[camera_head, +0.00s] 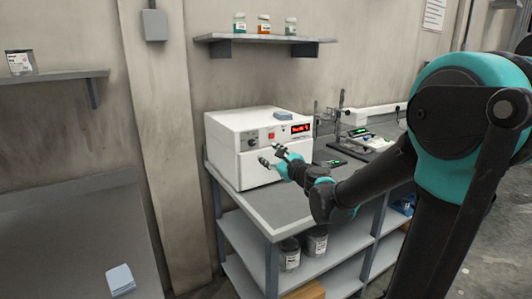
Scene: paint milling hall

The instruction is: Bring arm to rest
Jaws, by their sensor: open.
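My gripper (272,156) is at the end of my black and teal arm, which reaches in from the right. The two fingers are apart, with nothing seen between them. The gripper is in front of the white instrument box (231,150), which has a red-lit display and a small knob. I cannot tell whether the fingers touch the box front. My arm passes over the bench (282,205) and hides part of it.
A stand with clamps (340,115) and small green-lit devices are on the bench's right part. Jars (289,255) sit on its lower shelf. Wall shelves (265,39) hold small jars. A grey table (60,230) at left is mostly bare, with a pale blue block (120,280).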

